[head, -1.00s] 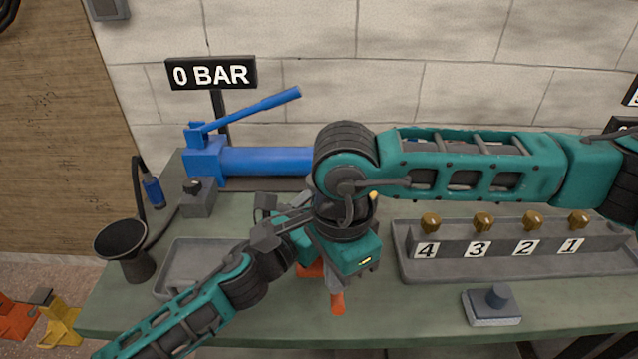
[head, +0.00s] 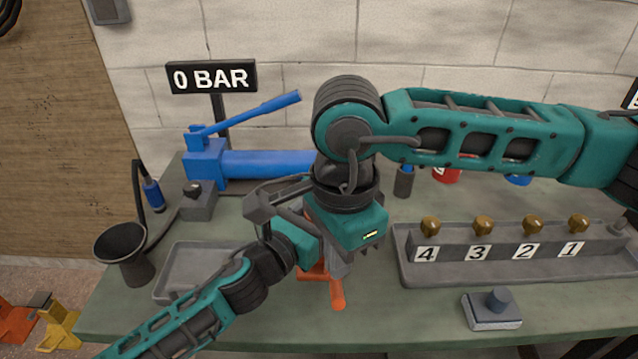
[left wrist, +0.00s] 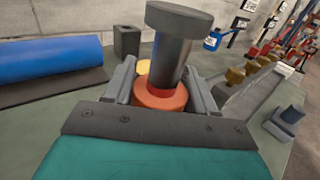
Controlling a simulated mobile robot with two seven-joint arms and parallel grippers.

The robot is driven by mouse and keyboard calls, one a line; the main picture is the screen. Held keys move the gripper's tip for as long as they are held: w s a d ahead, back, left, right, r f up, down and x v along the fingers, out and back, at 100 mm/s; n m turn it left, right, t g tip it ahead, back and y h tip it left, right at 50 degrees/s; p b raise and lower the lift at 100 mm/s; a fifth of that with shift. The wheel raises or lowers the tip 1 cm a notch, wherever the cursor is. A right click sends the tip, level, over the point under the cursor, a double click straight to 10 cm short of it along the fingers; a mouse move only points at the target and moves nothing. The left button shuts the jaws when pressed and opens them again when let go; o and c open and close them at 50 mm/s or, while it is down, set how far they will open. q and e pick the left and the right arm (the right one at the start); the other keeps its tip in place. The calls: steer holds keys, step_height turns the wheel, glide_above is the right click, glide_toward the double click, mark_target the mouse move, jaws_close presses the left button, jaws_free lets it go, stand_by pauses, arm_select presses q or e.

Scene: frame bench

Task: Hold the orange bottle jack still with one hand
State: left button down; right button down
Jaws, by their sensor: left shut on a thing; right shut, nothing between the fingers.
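The orange bottle jack (head: 337,292) stands on the bench, mostly hidden behind my grippers in the head view. In the left wrist view its orange body (left wrist: 160,97) sits between my left gripper's fingers (left wrist: 162,80), with its dark ram and wide round cap rising above them. The left gripper is shut on it. In the head view my left arm comes in from the lower left; its fingertips are hidden. My right gripper (head: 343,264) points down in front of the jack, shut and empty. I cannot tell whether it touches the jack.
A blue hand pump (head: 265,163) and a 0 BAR sign (head: 212,77) stand behind. A grey tray (head: 182,272) and a dark funnel (head: 122,246) are left. A numbered rack (head: 500,246) with brass knobs and a grey block (head: 492,312) are right.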

stand_by(0.8)
arm_select(q)
steer(key=shift+c, duration=1.3)
jaws_free()
